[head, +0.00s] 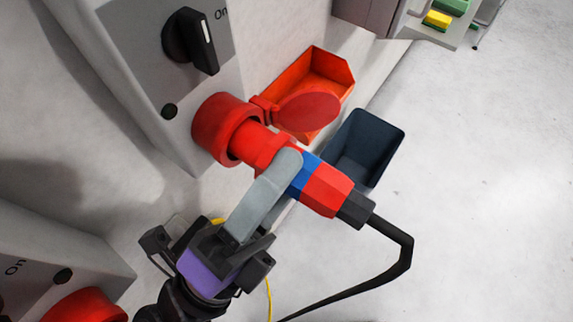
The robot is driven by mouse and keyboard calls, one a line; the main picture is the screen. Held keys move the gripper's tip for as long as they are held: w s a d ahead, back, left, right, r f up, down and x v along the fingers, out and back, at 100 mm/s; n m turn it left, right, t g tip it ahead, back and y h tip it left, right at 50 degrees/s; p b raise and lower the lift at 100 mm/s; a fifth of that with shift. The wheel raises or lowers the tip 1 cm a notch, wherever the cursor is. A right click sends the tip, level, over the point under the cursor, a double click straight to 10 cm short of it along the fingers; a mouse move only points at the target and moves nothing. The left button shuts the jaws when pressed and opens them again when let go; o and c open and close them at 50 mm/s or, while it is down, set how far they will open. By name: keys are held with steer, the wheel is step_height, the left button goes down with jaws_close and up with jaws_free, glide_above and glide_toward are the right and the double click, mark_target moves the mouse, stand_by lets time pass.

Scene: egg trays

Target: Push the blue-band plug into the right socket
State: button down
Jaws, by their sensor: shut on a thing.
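The blue-band plug (327,192) is red with a blue ring, a black rear end and a black cable. My gripper (286,166) is shut on its body near the blue band. The plug's front end is at the mouth of the red right socket (211,122), lined up with it and seemingly partly inside. How deep it sits is hidden by the socket rim. The socket's round red lid (308,111) is swung open to the right. My gripper's fingers hide part of the plug.
The socket's grey box has a black rotary switch (190,42) marked On. Another box with a red socket (84,307) is at lower left. An orange bin (335,64) and a dark blue bin (387,134) stand behind the plug. The floor at right is clear.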

mark_target(254, 168)
steer(key=shift+w+a, duration=1.05)
steer(key=shift+a, duration=0.3)
stand_by(2.1)
steer(key=c, duration=1.6)
jaws_free()
steer(key=shift+c, duration=0.2)
steer(key=o, duration=0.9)
steer(key=shift+f, duration=0.1)
